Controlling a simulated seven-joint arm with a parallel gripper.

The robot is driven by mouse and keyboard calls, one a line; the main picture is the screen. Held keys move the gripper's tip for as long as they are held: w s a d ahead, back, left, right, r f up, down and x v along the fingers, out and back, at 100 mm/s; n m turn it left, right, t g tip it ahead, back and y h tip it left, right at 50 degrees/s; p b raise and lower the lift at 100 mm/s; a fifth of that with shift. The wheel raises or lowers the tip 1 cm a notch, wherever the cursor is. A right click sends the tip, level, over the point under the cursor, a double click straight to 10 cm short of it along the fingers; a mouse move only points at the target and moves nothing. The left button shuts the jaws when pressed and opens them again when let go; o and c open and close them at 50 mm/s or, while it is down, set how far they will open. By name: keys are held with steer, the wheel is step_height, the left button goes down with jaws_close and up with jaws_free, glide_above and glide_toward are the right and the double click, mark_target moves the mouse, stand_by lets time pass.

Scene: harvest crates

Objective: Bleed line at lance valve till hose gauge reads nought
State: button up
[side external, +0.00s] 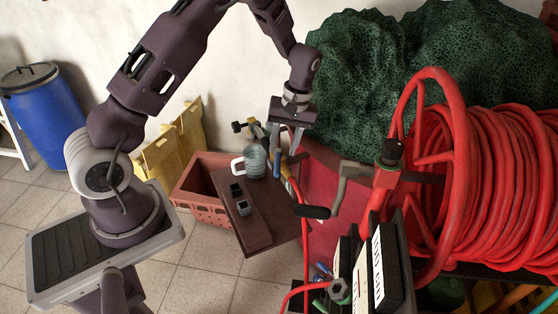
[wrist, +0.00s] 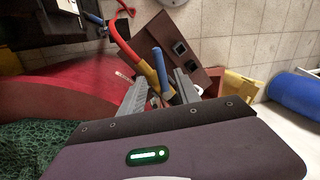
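The lance stands at the bench's near end, with a blue valve lever (side external: 277,162) and a yellow section joined to the red hose. In the wrist view the blue lever (wrist: 160,66) and yellow section (wrist: 148,73) show between my fingers. My gripper (side external: 287,152) points down over the lance; it also shows in the wrist view (wrist: 160,82). Its fingers are apart, with a visible gap beside the lever; I see no clamping. The red hose (wrist: 122,42) curves away from the lance. I cannot make out a gauge dial or its reading in either view.
A large red hose reel (side external: 480,190) with a crank (side external: 340,190) fills the right. Green netting (side external: 360,70) is heaped behind. Open floor lies at left.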

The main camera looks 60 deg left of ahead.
mark_target(278, 164)
steer(key=f, duration=0.3)
steer(key=s+f, duration=0.1)
steer(key=f, duration=0.1)
steer(key=shift+a+f, duration=0.3)
steer(key=shift+f, duration=0.05)
jaws_close()
stand_by(1.0)
